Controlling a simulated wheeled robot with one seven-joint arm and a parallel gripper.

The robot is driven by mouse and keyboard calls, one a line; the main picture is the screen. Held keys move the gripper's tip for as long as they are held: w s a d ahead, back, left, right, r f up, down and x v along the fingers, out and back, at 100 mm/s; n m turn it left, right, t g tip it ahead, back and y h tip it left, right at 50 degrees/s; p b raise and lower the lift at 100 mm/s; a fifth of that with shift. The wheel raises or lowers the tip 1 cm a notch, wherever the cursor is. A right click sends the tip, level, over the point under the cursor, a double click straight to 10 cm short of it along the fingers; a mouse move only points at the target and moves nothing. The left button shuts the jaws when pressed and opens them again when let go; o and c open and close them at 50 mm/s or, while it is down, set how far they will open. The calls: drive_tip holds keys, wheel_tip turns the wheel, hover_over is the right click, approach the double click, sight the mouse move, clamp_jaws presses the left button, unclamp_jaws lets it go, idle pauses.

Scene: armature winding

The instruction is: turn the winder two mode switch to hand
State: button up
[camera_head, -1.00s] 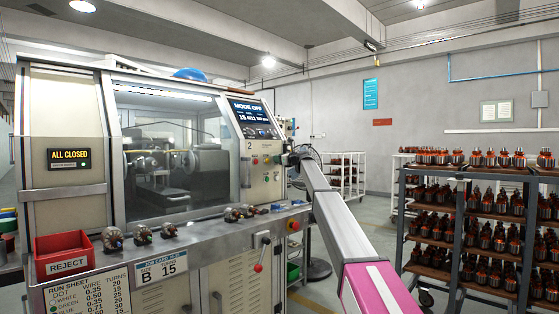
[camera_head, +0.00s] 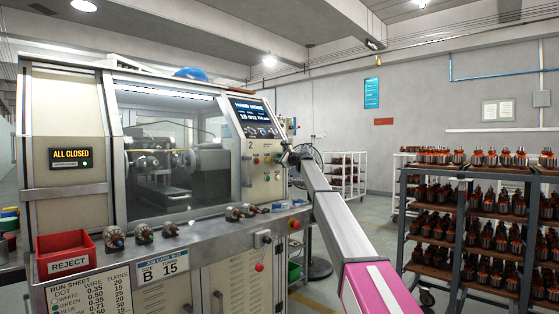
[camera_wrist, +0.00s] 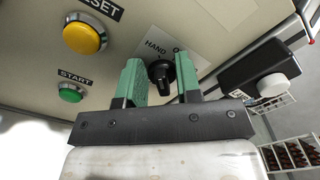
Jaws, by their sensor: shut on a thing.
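The mode switch is a black rotary knob (camera_wrist: 161,72) on the cream panel of winder two, beside the printed word HAND in the wrist view. My gripper (camera_wrist: 161,82) has its green fingers on either side of this knob and is shut on it. I cannot clearly tell which mark the knob points to. In the head view my arm reaches the panel at the machine's right end, and its tip hides the switch. The winder's blue display (camera_head: 255,112) shows a top line too blurred to read surely.
A yellow RESET button (camera_wrist: 85,38) and a green START button (camera_wrist: 70,92) are left of my fingers. A black box with a white cap (camera_wrist: 271,85) is close on the right. A loaded rack (camera_head: 468,174) stands right of my arm.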

idle(0.4)
drive_tip(key=o, duration=0.6)
drive_tip(key=shift+c, duration=0.2)
drive_tip(key=shift+s+d, duration=0.1)
drive_tip(key=shift+s, duration=0.05)
drive_tip(key=v, duration=1)
drive_tip(key=shift+s+d, duration=0.2)
drive_tip(key=shift+w, duration=0.1)
